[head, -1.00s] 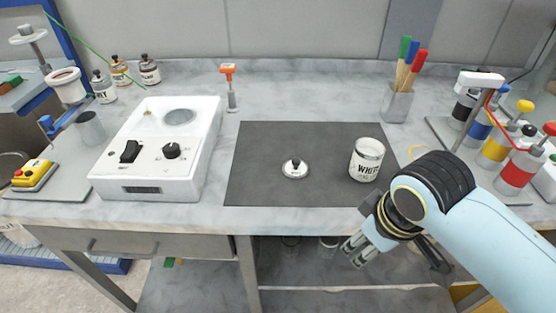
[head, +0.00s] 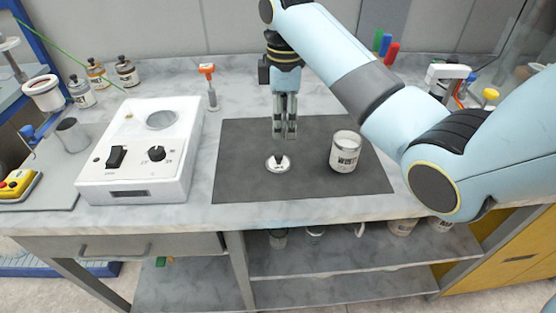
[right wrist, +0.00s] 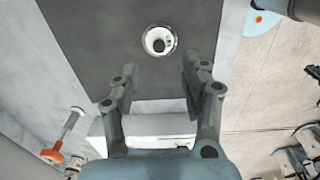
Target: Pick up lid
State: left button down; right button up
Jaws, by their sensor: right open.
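The lid (head: 271,166), a small white disc with a black knob, lies on the dark mat (head: 240,185), left of the white tin (head: 345,151). The lid also shows in the right wrist view (right wrist: 157,42), beyond and between my fingers. My right gripper (head: 285,132) points down above the mat, just above and slightly behind the lid in the head view. In the right wrist view my right gripper (right wrist: 155,82) is open with nothing between its fingers. The tin stands upright on the mat and looks open at the top. My left gripper is not in view.
A white device (head: 140,150) with a switch and knob stands left of the mat. An orange-topped tool (head: 209,85) stands behind it. Several small jars (head: 97,76) stand at the back left. The mat's front left is clear.

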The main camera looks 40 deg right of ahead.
jog(key=w, duration=0.1)
send_over(279, 155)
jog(key=shift+n, duration=0.3)
jog(key=f, duration=0.4)
jog(key=shift+w+d+f, duration=0.1)
jog(key=shift+d+f, duration=0.1)
jog(key=shift+d, duration=0.15)
jog(key=f, duration=0.3)
jog(key=f+p, duration=0.1)
jog(key=shift+a+f, duration=0.15)
jog(key=shift+a, duration=0.25)
jog(key=shift+f, duration=0.5)
jog(key=c, duration=0.9)
